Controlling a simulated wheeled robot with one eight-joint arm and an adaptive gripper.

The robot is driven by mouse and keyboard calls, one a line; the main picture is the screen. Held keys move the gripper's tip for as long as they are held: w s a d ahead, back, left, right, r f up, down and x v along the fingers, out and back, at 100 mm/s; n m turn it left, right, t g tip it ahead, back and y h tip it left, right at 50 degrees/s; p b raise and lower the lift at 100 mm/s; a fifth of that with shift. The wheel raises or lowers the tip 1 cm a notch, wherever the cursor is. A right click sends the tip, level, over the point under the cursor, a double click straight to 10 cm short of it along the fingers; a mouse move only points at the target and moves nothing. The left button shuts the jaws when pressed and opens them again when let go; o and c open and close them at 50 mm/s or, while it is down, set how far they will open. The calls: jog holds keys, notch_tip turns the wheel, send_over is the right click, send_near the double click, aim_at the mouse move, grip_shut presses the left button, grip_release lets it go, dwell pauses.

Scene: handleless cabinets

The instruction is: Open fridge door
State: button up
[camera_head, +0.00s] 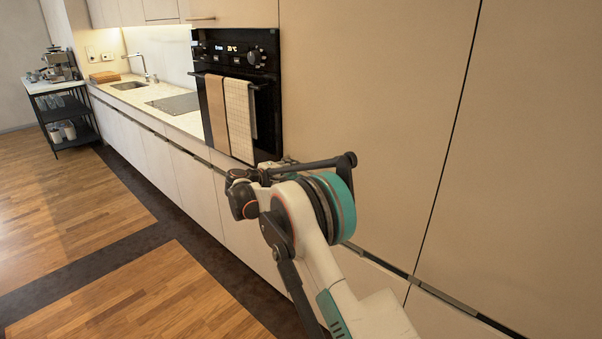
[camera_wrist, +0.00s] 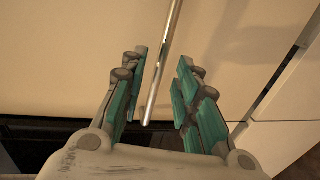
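A wide, plain beige door panel (camera_head: 370,90) stands shut to the right of the oven in the head view; no label marks it as the fridge. In the wrist view the beige panel (camera_wrist: 70,60) fills the area ahead, with a thin metal bar handle (camera_wrist: 165,65) in front of it. My gripper (camera_wrist: 161,75) is open. The bar's lower end lies between its two teal-padded fingers, nearer the left one, with gaps visible on both sides. In the head view my arm's dark and teal joints hide most of the gripper, and I cannot make out the bar there.
The black oven (camera_head: 237,85) with two towels hangs left of the panel. A counter (camera_head: 180,118) runs further left, with a black cart (camera_head: 65,115) at its end. Another tall panel (camera_head: 530,160) adjoins on the right. The wooden floor (camera_head: 110,250) is clear at left.

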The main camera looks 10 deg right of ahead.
aim_at(301, 168)
jog(key=shift+b+x, duration=0.4)
jog(key=shift+x, duration=1.6)
jog(key=shift+c, duration=0.3)
grip_shut()
